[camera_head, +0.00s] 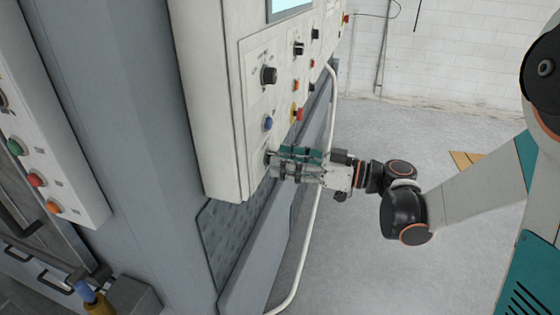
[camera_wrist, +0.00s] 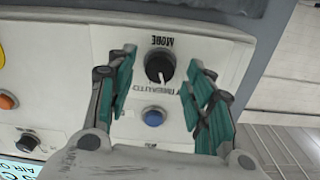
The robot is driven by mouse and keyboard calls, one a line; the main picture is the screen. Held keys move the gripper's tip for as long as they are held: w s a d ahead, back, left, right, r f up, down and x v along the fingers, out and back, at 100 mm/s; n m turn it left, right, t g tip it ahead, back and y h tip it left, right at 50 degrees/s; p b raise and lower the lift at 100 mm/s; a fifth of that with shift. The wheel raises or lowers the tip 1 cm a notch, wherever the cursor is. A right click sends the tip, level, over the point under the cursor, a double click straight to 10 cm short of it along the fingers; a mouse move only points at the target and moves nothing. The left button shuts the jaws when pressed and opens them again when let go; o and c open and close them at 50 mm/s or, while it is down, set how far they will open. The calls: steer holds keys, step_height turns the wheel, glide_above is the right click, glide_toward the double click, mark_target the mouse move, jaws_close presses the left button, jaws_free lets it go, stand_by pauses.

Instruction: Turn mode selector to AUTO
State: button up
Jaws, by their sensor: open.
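The mode selector (camera_wrist: 160,68) is a round black knob with a white pointer mark on a pale panel plate, under the upside-down word MODE in the wrist view. Its pointer mark points toward the bottom of that view. The small lettering beside it is not clearly legible. My gripper (camera_wrist: 162,74) is open, with one teal-padded finger on each side of the knob and visible gaps to it. In the head view my gripper (camera_head: 274,160) is at the low end of the control panel. Its fingers mostly hide the selector there.
A blue button (camera_wrist: 153,116) sits beside the selector; it also shows in the head view (camera_head: 267,123). Another black knob (camera_head: 268,75) and a red button (camera_head: 299,114) are on the panel (camera_head: 213,100). A pale handrail (camera_head: 309,230) runs near my gripper. Open floor lies to the right.

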steer(key=shift+x, duration=0.85)
steer(key=c, duration=1.1)
steer(key=shift+m, duration=0.4)
steer(key=shift+m+b, duration=0.95)
steer(key=shift+m, duration=2.55)
